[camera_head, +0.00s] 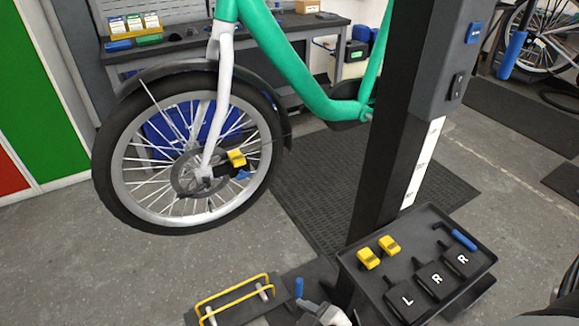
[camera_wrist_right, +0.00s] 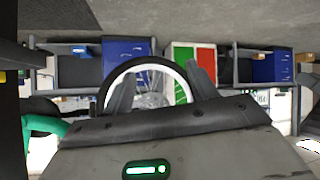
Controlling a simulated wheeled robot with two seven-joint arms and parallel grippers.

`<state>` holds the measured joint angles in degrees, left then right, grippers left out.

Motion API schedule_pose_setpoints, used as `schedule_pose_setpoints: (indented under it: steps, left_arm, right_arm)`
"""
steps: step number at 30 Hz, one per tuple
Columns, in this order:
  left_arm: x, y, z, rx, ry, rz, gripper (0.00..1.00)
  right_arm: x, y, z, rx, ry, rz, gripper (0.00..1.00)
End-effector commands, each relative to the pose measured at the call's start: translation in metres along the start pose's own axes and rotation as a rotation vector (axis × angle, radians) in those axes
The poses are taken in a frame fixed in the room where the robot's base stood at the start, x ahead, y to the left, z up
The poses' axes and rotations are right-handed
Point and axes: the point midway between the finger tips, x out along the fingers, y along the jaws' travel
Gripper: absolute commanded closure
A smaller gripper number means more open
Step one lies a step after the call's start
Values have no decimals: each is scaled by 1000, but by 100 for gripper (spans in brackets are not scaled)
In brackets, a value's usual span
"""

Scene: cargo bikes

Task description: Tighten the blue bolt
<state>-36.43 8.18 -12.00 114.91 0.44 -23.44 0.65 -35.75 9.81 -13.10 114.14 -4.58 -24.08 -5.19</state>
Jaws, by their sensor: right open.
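In the head view a small blue part, apparently the blue bolt (camera_head: 243,174), sits by the front wheel's hub, just below a yellow block (camera_head: 237,158) on the brake. The front wheel (camera_head: 104,176) hangs on a white fork (camera_head: 222,85) of a green bike frame (camera_head: 292,66). A blue-handled L-shaped key (camera_head: 463,240) lies in a dark tray (camera_head: 377,297). My right gripper (camera_wrist_right: 162,92) is open in the right wrist view, nothing between its fingers; the wheel (camera_wrist_right: 150,62) shows beyond them. The bolt cannot be made out there. My left gripper is not identifiable.
The tray also holds two yellow blocks (camera_head: 379,251) and several black pieces marked L or R. A black stand column (camera_head: 383,180) rises behind it. A yellow-handled caddy (camera_head: 237,297) is at the bottom.

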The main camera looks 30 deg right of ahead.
Motion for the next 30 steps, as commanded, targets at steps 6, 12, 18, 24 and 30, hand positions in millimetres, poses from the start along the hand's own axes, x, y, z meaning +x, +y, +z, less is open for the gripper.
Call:
schedule_pose_setpoints:
  steps: [6,12,18,24,30]
  left_arm:
    - [7,4,24,-15,-19,10,39]
    - [9,8,27,-24,-14,19,39]
    - [9,8,24,-25,-2,23,39]
    - [7,8,21,-18,-3,24,39]
    - [6,7,19,-12,-3,22,39]
  right_arm:
    - [40,43,-44,-1149,29,222,42]
    - [51,84,-107,-2194,-131,599,42]
    - [47,98,-144,-2679,-339,852,42]
    - [58,105,-161,-2738,-381,891,42]
    - [91,118,-184,-2733,-379,889,42]
